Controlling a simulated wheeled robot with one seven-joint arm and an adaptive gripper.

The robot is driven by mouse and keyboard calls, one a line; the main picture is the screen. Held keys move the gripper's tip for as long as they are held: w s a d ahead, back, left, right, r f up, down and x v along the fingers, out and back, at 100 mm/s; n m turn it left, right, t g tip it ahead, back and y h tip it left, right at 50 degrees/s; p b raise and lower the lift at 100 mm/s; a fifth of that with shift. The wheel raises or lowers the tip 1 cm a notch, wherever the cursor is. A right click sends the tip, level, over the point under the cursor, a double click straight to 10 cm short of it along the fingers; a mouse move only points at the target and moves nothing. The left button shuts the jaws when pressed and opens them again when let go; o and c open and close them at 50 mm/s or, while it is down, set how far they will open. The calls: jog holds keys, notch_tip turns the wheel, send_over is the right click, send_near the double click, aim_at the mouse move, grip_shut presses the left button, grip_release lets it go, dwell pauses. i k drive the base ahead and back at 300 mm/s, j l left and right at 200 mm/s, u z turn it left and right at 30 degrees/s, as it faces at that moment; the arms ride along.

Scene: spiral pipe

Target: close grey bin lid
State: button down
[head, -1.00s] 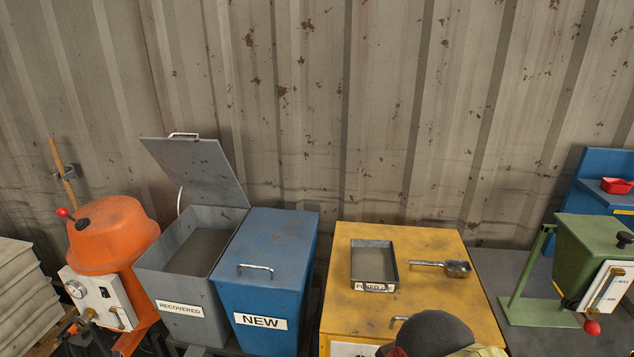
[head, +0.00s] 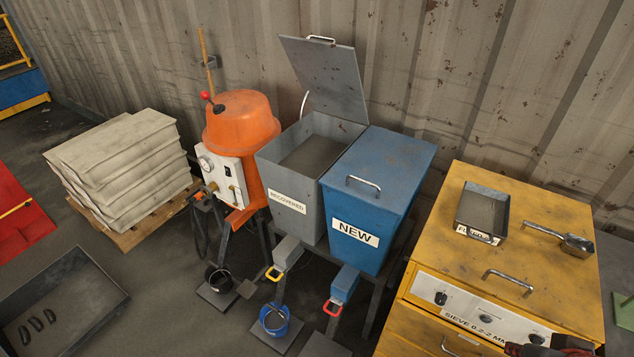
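The grey bin (head: 293,187) is labelled RECOVERED and stands left of the blue bin. Its grey lid (head: 325,78) is open, tilted up and back toward the corrugated wall, with a metal handle (head: 321,39) on its top edge. A thin pale curved piece (head: 304,103) shows at the lid's left side. Grey material (head: 311,156) lies inside the bin. My gripper's fingers are not clearly in view; only a dark and red part of my arm shows at the bottom right edge.
The blue bin (head: 366,213), labelled NEW, is shut and touches the grey bin's right side. An orange machine (head: 242,128) stands close on the left. A yellow sieve cabinet (head: 470,260) with a tray and scoop stands right. Buckets sit on the floor below.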

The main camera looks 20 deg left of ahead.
aim_at(328, 74)
jog(key=j+z, duration=0.45)
jog(key=j, duration=2.2)
